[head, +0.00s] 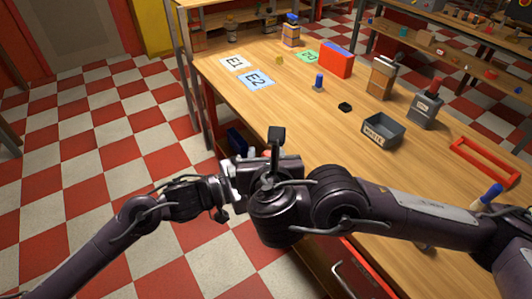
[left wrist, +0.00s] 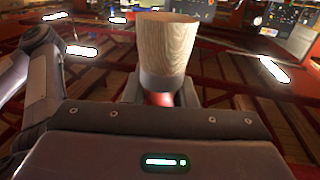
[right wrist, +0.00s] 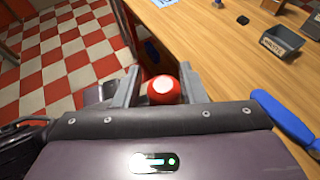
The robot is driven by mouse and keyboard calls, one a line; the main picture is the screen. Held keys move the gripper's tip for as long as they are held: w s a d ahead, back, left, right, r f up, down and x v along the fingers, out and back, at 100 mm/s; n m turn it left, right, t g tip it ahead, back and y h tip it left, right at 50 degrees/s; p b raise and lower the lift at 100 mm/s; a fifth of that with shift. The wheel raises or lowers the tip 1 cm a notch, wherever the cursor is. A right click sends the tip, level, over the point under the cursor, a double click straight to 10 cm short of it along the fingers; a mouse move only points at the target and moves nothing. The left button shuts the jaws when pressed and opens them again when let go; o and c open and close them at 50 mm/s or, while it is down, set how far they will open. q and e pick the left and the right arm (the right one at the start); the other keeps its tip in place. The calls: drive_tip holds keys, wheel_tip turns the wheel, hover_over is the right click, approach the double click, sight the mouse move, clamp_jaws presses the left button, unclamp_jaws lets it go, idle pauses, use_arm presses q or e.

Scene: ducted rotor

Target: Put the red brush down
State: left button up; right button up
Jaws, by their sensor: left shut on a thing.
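The red brush shows in the left wrist view as a pale tan head (left wrist: 168,45), a grey collar and a piece of red handle (left wrist: 158,99). My left gripper (left wrist: 158,93) is shut on that red handle, just below the collar. In the right wrist view a round red end with a white face (right wrist: 163,90), likely the brush's handle end, lies between the fingers of my right gripper (right wrist: 160,86). Those fingers stand apart, with a gap beside the red end. In the head view my right gripper (head: 233,178) hides the brush, close to my left gripper (head: 222,196), off the table's near edge.
The wooden table (head: 300,110) bears a grey tray (head: 382,132), a small black block (head: 345,107), a blue-topped piece (head: 318,83), a red box (head: 336,60) and mats E1 (head: 234,62) and E2 (head: 256,79). A blue handle (right wrist: 285,118) lies near my right gripper.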

drive_tip(key=c, duration=0.7)
use_arm(q)
drive_tip(key=o, duration=1.1)
use_arm(e)
clamp_jaws()
